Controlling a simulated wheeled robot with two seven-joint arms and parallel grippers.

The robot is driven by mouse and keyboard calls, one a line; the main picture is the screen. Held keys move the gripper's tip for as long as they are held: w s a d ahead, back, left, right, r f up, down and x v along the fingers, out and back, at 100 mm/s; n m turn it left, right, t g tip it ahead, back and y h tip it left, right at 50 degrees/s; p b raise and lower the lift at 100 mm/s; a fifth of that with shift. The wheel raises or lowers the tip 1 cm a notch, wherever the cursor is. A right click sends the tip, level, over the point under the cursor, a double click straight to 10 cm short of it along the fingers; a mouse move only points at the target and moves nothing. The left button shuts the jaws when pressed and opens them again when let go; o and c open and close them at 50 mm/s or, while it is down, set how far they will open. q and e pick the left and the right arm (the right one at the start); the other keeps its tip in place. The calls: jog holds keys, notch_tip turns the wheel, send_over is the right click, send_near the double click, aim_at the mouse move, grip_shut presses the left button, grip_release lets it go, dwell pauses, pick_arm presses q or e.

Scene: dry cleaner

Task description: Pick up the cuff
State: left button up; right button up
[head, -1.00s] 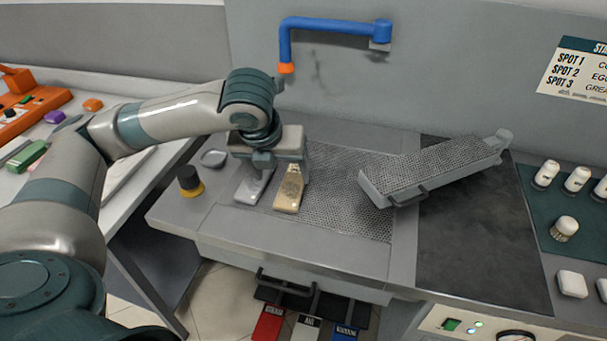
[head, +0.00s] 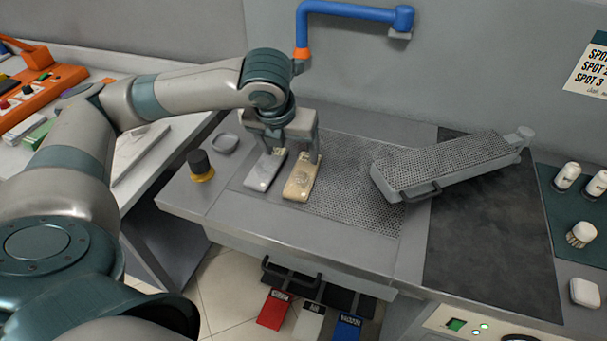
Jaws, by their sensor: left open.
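Two small flat pieces lie side by side on the perforated grey work surface under my left gripper. Either could be the cuff; I cannot tell which. My left gripper (head: 293,153) points down over the upper ends of both pieces, open. Its fingers partly cover those ends, and I cannot tell whether they touch. My right gripper is not in view.
A raised perforated board (head: 440,165) stands to the right. A black-and-yellow knob (head: 200,164) and a small grey dish (head: 225,143) are at left. A blue pipe arm (head: 350,10) hangs above. White-capped bottles (head: 567,177) stand far right. The dark panel (head: 485,245) is clear.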

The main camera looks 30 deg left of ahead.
pick_arm(q)
jog(key=p, duration=0.1)
send_near(301, 178)
jog(key=x, duration=0.2)
jog(key=shift+a+f, duration=0.2)
jog(key=shift+f, duration=0.1)
jog(key=shift+w+f+p, duration=0.25)
jog(key=shift+f+p, duration=0.3)
jog(key=shift+p, duration=0.05)
jog(key=p+x, duration=0.1)
jog(key=x, duration=0.2)
jog(key=shift+w+d, duration=0.1)
jog(key=shift+d, duration=0.1)
jog(key=shift+w+f, duration=0.15)
jog(key=shift+f, duration=0.35)
jog(key=c, duration=1.1)
